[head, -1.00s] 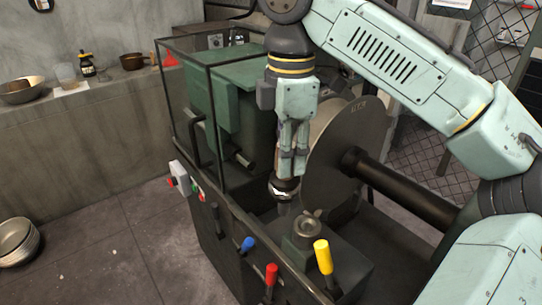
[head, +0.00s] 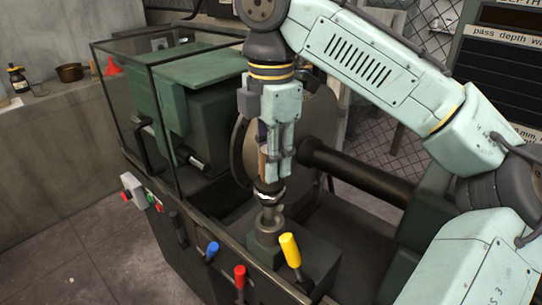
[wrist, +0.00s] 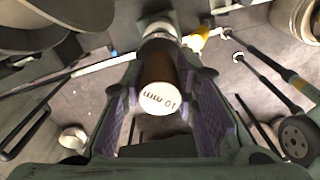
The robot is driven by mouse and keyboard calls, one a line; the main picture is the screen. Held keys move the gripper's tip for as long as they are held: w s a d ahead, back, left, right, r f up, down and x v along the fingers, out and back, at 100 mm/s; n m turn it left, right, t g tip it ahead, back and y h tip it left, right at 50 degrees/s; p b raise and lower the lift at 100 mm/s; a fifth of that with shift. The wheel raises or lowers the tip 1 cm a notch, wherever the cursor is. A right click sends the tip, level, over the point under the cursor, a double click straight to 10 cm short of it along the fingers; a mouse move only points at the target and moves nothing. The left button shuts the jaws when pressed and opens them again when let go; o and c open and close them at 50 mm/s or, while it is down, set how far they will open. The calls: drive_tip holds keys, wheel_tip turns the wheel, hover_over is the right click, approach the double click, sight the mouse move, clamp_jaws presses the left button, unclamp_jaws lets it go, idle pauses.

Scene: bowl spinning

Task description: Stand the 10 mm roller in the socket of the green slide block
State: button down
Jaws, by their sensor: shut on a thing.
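My gripper (head: 276,150) points down and is shut on the 10 mm roller, above the green slide block. In the head view the roller's brown handle shows between the fingers, and its dark and shiny lower end (head: 269,190) hangs below them. The wrist view shows the roller's white end face (wrist: 158,98), marked "10 mm", between the purple finger pads. The green slide block (head: 262,246) bears a round metal socket (head: 268,222). The roller's lower end lines up over the socket and looks upright. I cannot tell whether it is inside.
Blue (head: 212,250), red (head: 240,273) and yellow (head: 290,249) lever handles stand at the machine's front. A large grey disc (head: 310,125) and dark shaft (head: 365,172) are close behind my gripper. A framed clear guard (head: 120,90) stands at left.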

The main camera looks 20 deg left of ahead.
drive_tip(key=shift+f+b, duration=0.4)
drive_tip(key=shift+f, duration=1.6)
drive_tip(key=shift+f+p, duration=0.3)
drive_tip(key=shift+f, duration=0.15)
drive_tip(key=c, duration=1.2)
unclamp_jaws()
wheel_tip(320, 180, up, 12)
